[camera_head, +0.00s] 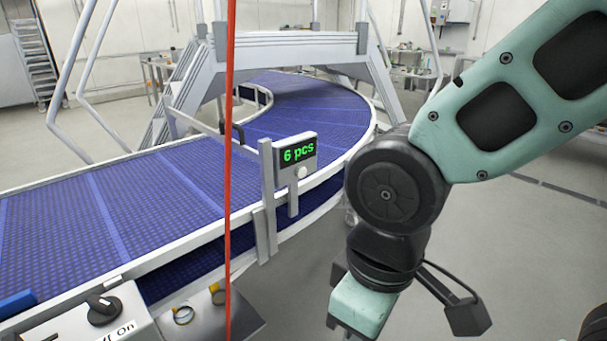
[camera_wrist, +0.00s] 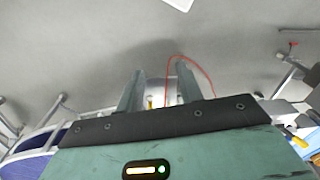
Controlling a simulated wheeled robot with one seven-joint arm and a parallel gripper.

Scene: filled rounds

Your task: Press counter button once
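The counter (camera_head: 299,151) is a small grey box with a green "6 pcs" readout. It is mounted on a post at the outer edge of the conveyor, in the middle of the head view. A small round white button (camera_head: 302,172) sits low on its front face. My gripper (camera_wrist: 159,76) shows two grey fingers standing apart in the wrist view, with nothing held between them. In the head view my gripper's green housing hangs to the right of and below the counter, clear of it; the fingertips are hidden there. I cannot make out the counter in the wrist view.
A curved conveyor with a blue belt (camera_head: 130,205) fills the left and middle. A control box with a black On/Off knob (camera_head: 103,308) is at the lower left. A thin red line (camera_head: 229,120) crosses the head view vertically. Grey floor (camera_head: 510,240) lies open at right.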

